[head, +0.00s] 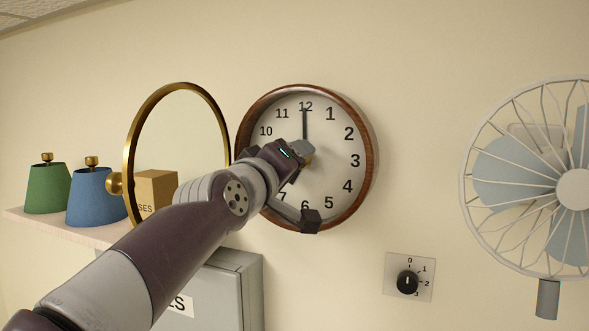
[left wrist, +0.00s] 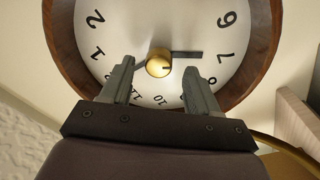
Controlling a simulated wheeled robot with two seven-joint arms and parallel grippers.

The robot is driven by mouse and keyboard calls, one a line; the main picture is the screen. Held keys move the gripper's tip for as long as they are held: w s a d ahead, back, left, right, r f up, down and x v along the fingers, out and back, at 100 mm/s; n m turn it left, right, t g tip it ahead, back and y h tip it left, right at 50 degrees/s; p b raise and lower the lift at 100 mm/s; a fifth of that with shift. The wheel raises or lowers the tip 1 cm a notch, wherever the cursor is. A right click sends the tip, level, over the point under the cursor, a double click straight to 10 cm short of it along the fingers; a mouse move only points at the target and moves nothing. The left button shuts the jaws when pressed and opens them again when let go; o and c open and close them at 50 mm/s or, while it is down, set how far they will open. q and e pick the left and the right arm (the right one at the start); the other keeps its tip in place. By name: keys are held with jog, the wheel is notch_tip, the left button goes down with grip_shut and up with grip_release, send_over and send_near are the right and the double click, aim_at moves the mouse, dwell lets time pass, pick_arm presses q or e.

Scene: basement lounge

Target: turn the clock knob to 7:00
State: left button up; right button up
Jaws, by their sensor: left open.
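The round wall clock (head: 366,160) has a brown wooden rim and a white face. In the head view, one dark hand points to 12. A brass knob (head: 307,160) sits at the face's centre, partly hidden by my left gripper (head: 298,154). In the left wrist view the face appears rotated. The knob (left wrist: 158,62) carries a dark mark, and a dark hand (left wrist: 187,54) reaches from it toward the 7. My left gripper (left wrist: 160,68) is open, with one finger on each side of the knob and gaps visible. My right gripper is not in view.
A grey cabinet (head: 240,280) is below. A dial switch (head: 407,281) and a fan (head: 530,180) are right.

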pick_arm(q)
jog(key=b+v, duration=0.5)
jog(key=v, duration=0.6)
jog(key=shift+f, duration=0.1)
